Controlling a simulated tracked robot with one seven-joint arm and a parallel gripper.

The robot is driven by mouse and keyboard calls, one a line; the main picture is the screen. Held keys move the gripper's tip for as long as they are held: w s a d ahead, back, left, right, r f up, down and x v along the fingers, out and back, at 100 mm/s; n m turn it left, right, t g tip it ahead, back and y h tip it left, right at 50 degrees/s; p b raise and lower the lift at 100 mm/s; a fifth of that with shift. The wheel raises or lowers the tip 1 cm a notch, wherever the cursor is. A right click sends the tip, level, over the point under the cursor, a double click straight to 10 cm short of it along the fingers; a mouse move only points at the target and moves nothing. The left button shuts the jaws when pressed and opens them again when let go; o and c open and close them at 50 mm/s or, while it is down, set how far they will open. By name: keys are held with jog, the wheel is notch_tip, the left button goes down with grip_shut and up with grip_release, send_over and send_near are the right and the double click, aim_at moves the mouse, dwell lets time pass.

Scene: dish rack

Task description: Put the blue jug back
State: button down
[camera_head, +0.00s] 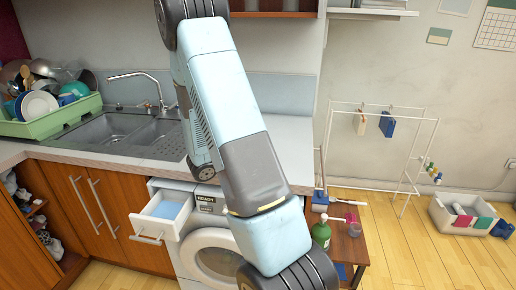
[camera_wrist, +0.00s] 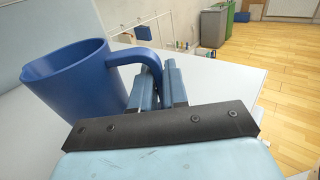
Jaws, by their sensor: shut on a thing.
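The blue jug (camera_wrist: 72,82) shows at the left of the wrist view, with its open rim up and its spout to the left. Its curved handle (camera_wrist: 140,54) runs to my gripper (camera_wrist: 160,75). My gripper is shut on the handle, with the fingers on either side of it. The jug's base is hidden behind the gripper's dark mount, so I cannot tell whether it touches a surface. In the head view my arm covers the middle, and neither the jug nor the fingers can be seen.
A green dish rack (camera_head: 52,120) full of dishes stands left of the sink (camera_head: 115,128). The white drawer (camera_head: 165,212) above the round-doored washing machine (camera_head: 212,262) is open. A small wooden table (camera_head: 350,245) holds a green bottle (camera_head: 321,232).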

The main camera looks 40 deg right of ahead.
jog(key=shift+f, duration=0.45)
jog(key=shift+f, duration=0.2)
dwell(0.3)
jog(key=c, duration=1.1)
grip_release()
jog(key=shift+o, duration=0.2)
jog(key=shift+c, duration=0.4)
jog(key=c, duration=0.3)
jog(key=shift+a, duration=0.1)
jog(key=shift+w+a, duration=0.35)
jog(key=shift+a, duration=2.1)
jog(key=shift+w+a, duration=0.3)
jog(key=shift+a, duration=2.2)
jog(key=shift+w+a, duration=0.35)
jog(key=shift+a, duration=2.1)
jog(key=shift+r, duration=0.1)
